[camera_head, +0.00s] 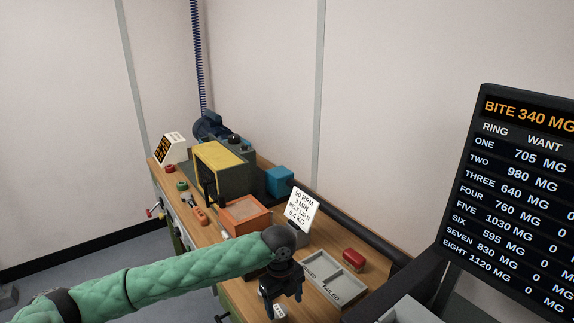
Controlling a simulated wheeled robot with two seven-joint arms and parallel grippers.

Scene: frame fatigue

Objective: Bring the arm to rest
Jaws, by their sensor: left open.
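My left arm, in a green quilted sleeve, reaches in from the lower left. My left gripper (284,300) hangs at its end, pointing down over the front edge of the wooden bench (207,237). It is open, and I see nothing between its fingers. A grey two-part tray (335,283), with one part lettered "FAILED", lies just right of the gripper. I cannot tell whether the gripper touches the bench. My right gripper is out of view.
An orange box (245,215), a white sign (301,209), a red block (354,259) and a blue box (280,181) stand on the bench. A yellow-fronted machine (222,165) is farther back. A dark display board (520,200) rises at right.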

